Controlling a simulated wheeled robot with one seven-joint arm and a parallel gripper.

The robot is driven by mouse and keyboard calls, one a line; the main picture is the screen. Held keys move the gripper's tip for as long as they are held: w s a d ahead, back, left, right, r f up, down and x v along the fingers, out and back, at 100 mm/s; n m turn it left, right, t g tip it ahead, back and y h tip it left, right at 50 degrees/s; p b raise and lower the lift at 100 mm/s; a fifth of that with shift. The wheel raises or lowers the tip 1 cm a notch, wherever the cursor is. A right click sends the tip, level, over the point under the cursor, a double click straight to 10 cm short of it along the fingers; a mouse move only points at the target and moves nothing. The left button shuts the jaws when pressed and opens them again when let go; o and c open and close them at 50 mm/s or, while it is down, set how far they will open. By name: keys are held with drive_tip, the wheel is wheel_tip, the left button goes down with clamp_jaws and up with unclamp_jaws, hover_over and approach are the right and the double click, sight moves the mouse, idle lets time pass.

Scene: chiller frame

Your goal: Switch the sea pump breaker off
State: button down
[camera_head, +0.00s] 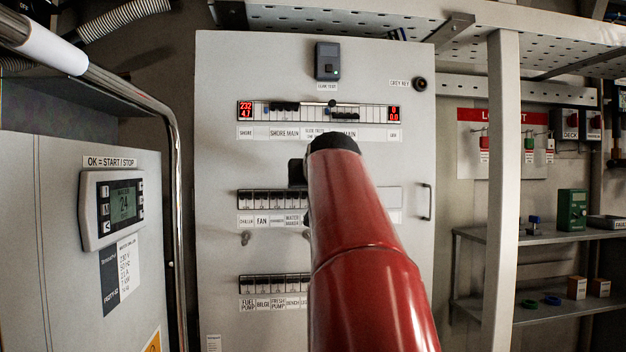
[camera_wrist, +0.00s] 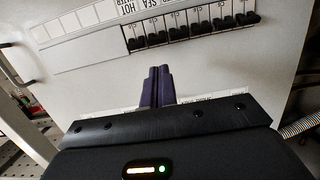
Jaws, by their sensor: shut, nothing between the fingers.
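In the wrist view a row of black breaker toggles (camera_wrist: 192,32) runs along the panel's breaker strip. In the head view my arm hides the fingertips and part of the breaker rows.
The grey panel (camera_head: 225,120) has a top breaker row (camera_head: 284,106) with red displays, a middle row (camera_head: 265,197) and a bottom row (camera_head: 265,284). A handle (camera_head: 427,202) stands out at its right edge. A chiller controller (camera_head: 112,208) and metal pipe (camera_head: 172,190) are left; shelves (camera_head: 540,238) right.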

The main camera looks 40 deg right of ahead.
drive_tip(key=p+x, duration=0.1)
drive_tip(key=x, duration=0.6)
drive_tip(key=shift+f, duration=0.15)
drive_tip(key=shift+h+b, duration=0.3)
drive_tip(key=shift+b, duration=0.65)
